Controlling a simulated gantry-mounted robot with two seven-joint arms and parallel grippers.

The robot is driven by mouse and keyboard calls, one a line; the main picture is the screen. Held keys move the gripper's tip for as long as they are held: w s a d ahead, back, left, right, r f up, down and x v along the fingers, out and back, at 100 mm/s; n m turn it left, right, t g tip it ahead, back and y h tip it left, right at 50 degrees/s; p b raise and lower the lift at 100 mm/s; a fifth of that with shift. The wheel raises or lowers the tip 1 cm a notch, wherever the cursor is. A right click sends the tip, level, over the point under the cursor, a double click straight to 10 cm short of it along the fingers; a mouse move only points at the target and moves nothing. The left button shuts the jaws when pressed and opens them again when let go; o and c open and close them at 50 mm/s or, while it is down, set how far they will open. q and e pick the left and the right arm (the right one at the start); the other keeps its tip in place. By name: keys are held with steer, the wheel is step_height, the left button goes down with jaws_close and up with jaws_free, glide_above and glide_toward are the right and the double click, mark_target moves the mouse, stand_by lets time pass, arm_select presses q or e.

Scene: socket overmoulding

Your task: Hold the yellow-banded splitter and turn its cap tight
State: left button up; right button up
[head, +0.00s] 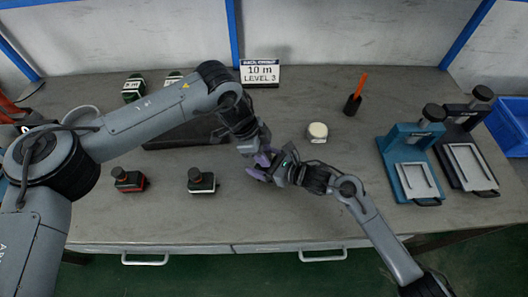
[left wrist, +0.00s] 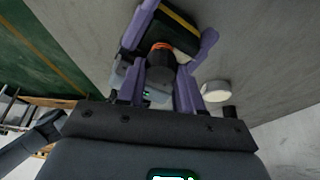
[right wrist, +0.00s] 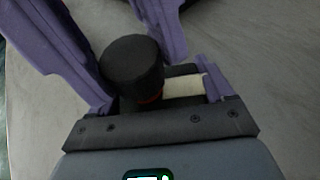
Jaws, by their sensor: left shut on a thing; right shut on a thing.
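The yellow-banded splitter (left wrist: 183,22) is a dark block with a yellow stripe, seen best in the left wrist view. Its black cap (left wrist: 161,70) has an orange-red ring at its base and faces the left wrist camera. My left gripper (head: 262,160) has purple fingers on either side of the cap and is shut on it. My right gripper (head: 272,172) meets it from the right and is shut on the splitter's body. The cap (right wrist: 132,68) also shows in the right wrist view, where part of the body is hidden. In the head view the fingers hide the splitter.
Two other capped blocks, one red-trimmed (head: 130,181) and one dark (head: 202,182), stand at front left. A white round piece (head: 317,132) sits behind the grippers. A blue press (head: 410,165) and a black press (head: 467,160) stand at right. The front middle is clear.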

arm_select(q)
steer(key=m, duration=0.2)
steer(key=m+g, duration=0.1)
steer(key=m, duration=0.1)
steer(key=shift+w+d+g+y, duration=0.1)
steer(key=shift+w+g+y, duration=0.05)
steer(key=shift+g+y, duration=0.15)
steer(key=m+g, duration=0.1)
steer(key=m, duration=0.2)
steer(key=shift+m+y, duration=0.4)
steer(key=shift+w+d+r+m, duration=0.1)
steer(key=shift+d+m, duration=0.05)
steer(key=shift+m, duration=0.85)
steer(key=shift+m+g+y, duration=0.4)
steer(key=shift+m+y, duration=0.1)
steer(key=shift+m, duration=0.4)
steer(key=o, duration=0.9)
steer(key=shift+r, duration=0.1)
steer(key=shift+c, duration=0.2)
steer(key=shift+o, duration=1)
